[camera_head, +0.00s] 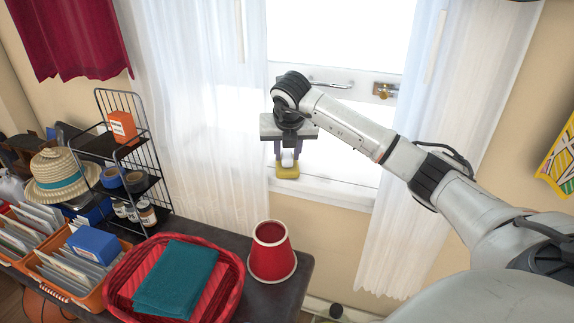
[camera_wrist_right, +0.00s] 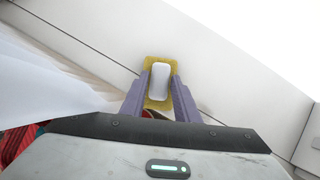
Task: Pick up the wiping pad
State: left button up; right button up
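The wiping pad (camera_head: 287,171) has a yellow base and a white handle. It is in front of the lower part of the window, near the sill; whether it touches anything there is not clear. My right gripper (camera_head: 287,157) points down over it, with its purple fingers on either side of the white handle. In the right wrist view the wiping pad (camera_wrist_right: 160,62) is at the ends of the fingers of my right gripper (camera_wrist_right: 161,80), which lie close against both sides of the handle. The gripper looks shut on it. My left gripper is not in view.
Below left, a dark table (camera_head: 288,297) carries a red basket (camera_head: 237,292) with a teal cloth (camera_head: 176,279), a red pot (camera_head: 272,252) and a black wire rack (camera_head: 157,177). White curtains (camera_head: 205,110) hang on both sides of the window. A window handle (camera_head: 330,84) is behind the arm.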

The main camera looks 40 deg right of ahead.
aim_at(286, 150)
jog(key=shift+c, duration=0.3)
jog(key=c, duration=0.6)
grip_shut()
jog(key=shift+r, duration=0.1)
jog(key=shift+r, duration=0.45)
notch_tip(286, 150, up, 2)
jog(key=shift+r+p, duration=0.25)
jog(key=shift+p, duration=0.25)
jog(key=s+a, duration=1.1)
jog(key=s, duration=0.2)
jog(key=shift+s+a, duration=0.3)
jog(key=shift+s, duration=0.1)
